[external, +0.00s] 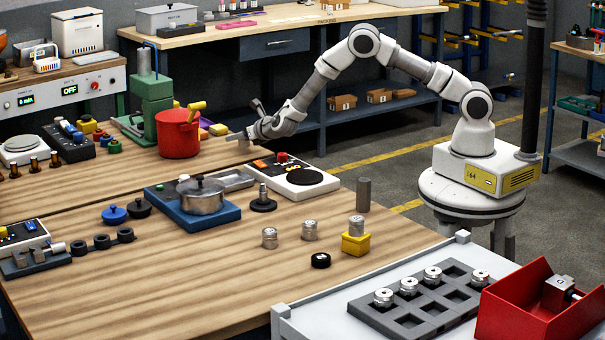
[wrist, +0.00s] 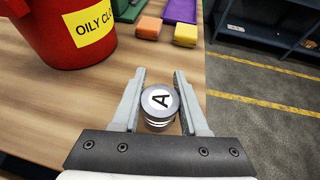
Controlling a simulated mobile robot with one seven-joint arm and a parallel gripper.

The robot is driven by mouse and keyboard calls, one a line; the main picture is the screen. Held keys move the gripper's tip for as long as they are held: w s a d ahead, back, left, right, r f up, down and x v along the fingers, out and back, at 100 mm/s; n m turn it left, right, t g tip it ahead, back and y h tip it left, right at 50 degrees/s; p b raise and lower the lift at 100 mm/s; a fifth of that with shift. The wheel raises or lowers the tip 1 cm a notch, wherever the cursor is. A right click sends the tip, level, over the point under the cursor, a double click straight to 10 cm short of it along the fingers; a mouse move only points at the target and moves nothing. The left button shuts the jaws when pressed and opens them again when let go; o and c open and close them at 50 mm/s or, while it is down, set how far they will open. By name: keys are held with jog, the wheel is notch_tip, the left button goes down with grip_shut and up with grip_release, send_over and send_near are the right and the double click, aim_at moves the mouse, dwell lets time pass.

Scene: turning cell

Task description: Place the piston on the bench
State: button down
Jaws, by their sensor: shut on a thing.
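In the external view my gripper (external: 238,136) is over the far right edge of the wooden bench (external: 150,270), just right of the red bucket (external: 178,135). The held piston cannot be made out there. I cannot tell whether it touches the bench. Other pistons stand on the bench, two directly on the wood (external: 269,238) (external: 309,230) and one on a yellow block (external: 355,245).
The bucket (wrist: 60,30), labelled "OILY CLO…", is close on the left in the wrist view. A black-and-white control box (external: 292,178) and a pot (external: 202,198) stand nearer the camera. The front of the bench has clear wood.

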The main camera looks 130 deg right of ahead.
jog(key=shift+f, duration=0.7)
jog(key=shift+f+b, duration=0.25)
jog(key=shift+b, duration=0.1)
jog(key=shift+c, duration=2.1)
grip_release()
jog(key=shift+r, duration=0.1)
jog(key=shift+r+p, duration=0.15)
jog(key=shift+p, duration=0.2)
jog(key=v, duration=1.2)
